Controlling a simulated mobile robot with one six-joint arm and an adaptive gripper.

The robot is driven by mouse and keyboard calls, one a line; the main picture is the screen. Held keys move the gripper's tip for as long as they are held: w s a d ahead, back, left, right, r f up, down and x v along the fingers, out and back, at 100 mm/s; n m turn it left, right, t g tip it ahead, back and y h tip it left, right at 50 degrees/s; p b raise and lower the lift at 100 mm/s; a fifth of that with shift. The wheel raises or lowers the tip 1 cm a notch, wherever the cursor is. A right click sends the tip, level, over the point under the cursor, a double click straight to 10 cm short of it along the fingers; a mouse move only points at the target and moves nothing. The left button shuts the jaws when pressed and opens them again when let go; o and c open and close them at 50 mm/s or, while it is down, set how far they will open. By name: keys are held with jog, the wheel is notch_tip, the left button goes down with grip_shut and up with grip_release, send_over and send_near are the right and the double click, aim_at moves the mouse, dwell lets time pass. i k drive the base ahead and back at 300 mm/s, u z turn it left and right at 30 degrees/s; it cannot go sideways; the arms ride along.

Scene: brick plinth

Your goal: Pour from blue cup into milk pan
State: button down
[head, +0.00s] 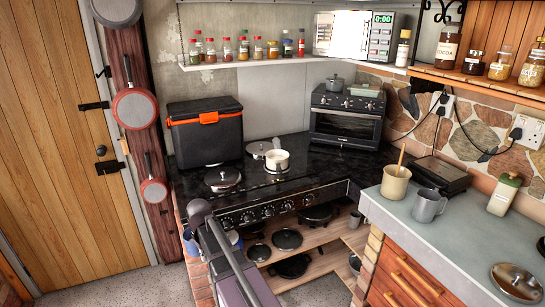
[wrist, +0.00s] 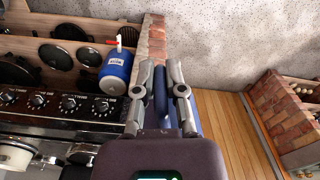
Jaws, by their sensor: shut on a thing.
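The white milk pan (head: 277,162) stands on the black hob in the head view. Part of a white pan, likely the same one, shows at the lower left of the wrist view (wrist: 14,156). In the wrist view my gripper (wrist: 161,70) is shut on a narrow blue part of the blue cup (wrist: 160,93), which sits between the two fingers. Most of the cup is hidden by my gripper. In the head view a bit of blue (head: 190,244) shows beside my arm, in front of the hob's left end. The cup's contents and tilt cannot be told.
A silver lidded pan (head: 222,179) and another pan (head: 259,149) flank the milk pan. A black cool box (head: 205,130) stands behind at left, an oven (head: 346,117) behind at right. A blue gas bottle (wrist: 116,74) and several dark pans are on the shelf below.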

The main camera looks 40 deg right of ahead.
aim_at(278, 165)
jog(key=u, duration=0.15)
jog(key=k, duration=0.45)
jog(key=z, duration=1.05)
jog(key=i, duration=0.95)
